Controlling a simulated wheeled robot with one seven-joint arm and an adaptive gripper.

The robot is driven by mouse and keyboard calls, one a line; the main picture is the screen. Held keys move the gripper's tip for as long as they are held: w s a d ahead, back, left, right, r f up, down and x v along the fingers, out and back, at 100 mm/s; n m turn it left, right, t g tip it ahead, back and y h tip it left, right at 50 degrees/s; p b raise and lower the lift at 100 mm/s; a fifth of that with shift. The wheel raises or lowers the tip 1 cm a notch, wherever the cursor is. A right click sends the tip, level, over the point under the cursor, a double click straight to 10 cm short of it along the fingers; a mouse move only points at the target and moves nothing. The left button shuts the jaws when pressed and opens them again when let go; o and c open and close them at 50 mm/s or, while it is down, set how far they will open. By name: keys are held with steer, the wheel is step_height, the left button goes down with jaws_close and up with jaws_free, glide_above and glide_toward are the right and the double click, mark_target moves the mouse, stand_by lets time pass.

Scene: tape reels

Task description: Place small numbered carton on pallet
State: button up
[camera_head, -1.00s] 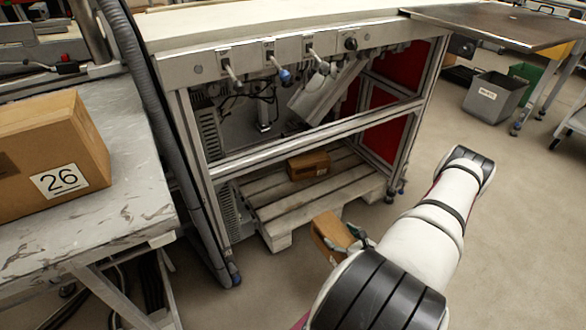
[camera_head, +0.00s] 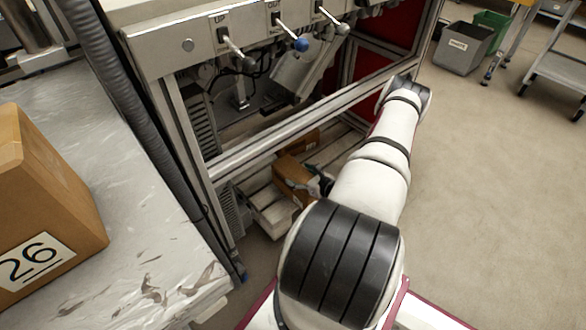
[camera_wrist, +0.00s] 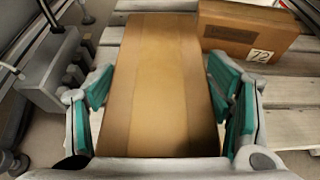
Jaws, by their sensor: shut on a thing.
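My gripper (camera_wrist: 160,92) is shut on a small brown carton (camera_wrist: 157,60), with teal pads on both its sides. In the head view the held carton (camera_head: 290,168) is under the workbench, at the pallet's front part, partly hidden by my gripper. No number shows on its visible faces. The pale wooden pallet (camera_head: 272,213) lies on the floor under the bench. I cannot tell whether the held carton touches it. A second carton (camera_wrist: 245,32) labelled 72 stands on the pallet slats, to the right and beyond the held one in the wrist view.
The workbench's metal crossbar (camera_head: 290,137) runs above the pallet, near my arm. A large carton (camera_head: 55,200) marked 26 sits on the scuffed table (camera_head: 150,240) at left. A grey bin (camera_head: 462,50) stands far right. Open floor lies to the right.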

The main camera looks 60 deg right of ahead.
mark_target(296, 162)
steer(key=w+d+b, duration=0.1)
steer(key=w, duration=0.1)
steer(key=w+d+b, duration=0.1)
steer(key=w+d, duration=0.3)
steer(key=shift+w+f+b, duration=0.1)
steer(key=shift+f+b, duration=0.25)
steer(key=shift+b, duration=0.05)
steer(key=shift+w+d+f+b, duration=0.15)
steer(key=shift+w+f+b, duration=0.05)
steer(key=shift+f+b, duration=0.1)
step_height(296, 162, down, 3)
steer(key=shift+b, duration=1)
steer(key=o, duration=2)
steer(key=shift+s+f, duration=0.1)
steer(key=shift+c, duration=0.2)
